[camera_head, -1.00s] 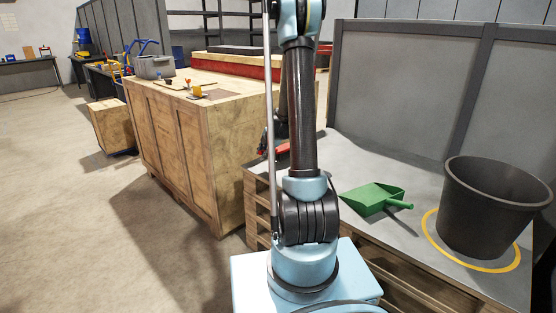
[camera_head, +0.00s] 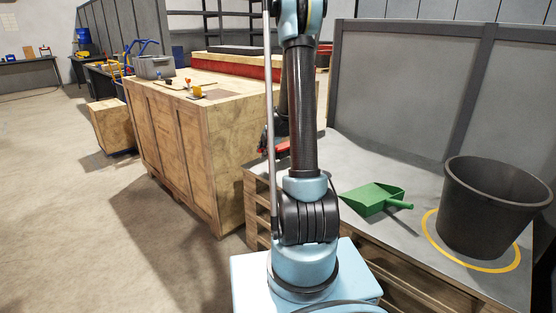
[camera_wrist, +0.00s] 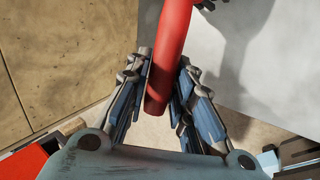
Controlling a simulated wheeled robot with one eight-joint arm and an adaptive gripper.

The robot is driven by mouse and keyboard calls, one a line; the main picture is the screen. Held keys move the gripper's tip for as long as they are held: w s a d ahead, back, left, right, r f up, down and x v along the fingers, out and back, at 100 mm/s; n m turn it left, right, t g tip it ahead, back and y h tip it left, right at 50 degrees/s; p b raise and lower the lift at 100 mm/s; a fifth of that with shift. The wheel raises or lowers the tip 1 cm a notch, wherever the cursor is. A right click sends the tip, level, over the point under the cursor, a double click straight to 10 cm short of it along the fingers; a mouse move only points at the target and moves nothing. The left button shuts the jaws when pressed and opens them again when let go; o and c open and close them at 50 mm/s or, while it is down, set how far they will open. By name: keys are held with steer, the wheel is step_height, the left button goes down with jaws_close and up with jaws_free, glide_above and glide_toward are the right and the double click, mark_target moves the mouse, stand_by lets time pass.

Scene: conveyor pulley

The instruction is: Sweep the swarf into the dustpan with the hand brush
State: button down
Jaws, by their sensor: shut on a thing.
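My gripper (camera_wrist: 163,66) is shut on the red handle of the hand brush (camera_wrist: 172,45) in the wrist view. The handle lies between the two fingers, its near end towards the palm and its far part running out of the top of the picture. The bristles are not clear to see. In the head view the gripper is mostly hidden behind my arm, with a red patch showing just left of it. The green dustpan (camera_head: 372,199) lies on the grey bench top right of my arm, its handle pointing right. I cannot make out any swarf.
A black bucket (camera_head: 492,212) stands in a yellow ring (camera_head: 432,238) on the grey bench (camera_head: 350,155), right of the dustpan. Grey panels (camera_head: 405,90) close off the bench's back. A large wooden crate (camera_head: 170,135) stands left of my arm. Open floor (camera_head: 60,220) lies further left.

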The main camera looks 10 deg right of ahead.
steer(key=shift+r, duration=2.8)
steer(key=shift+s, duration=0.1)
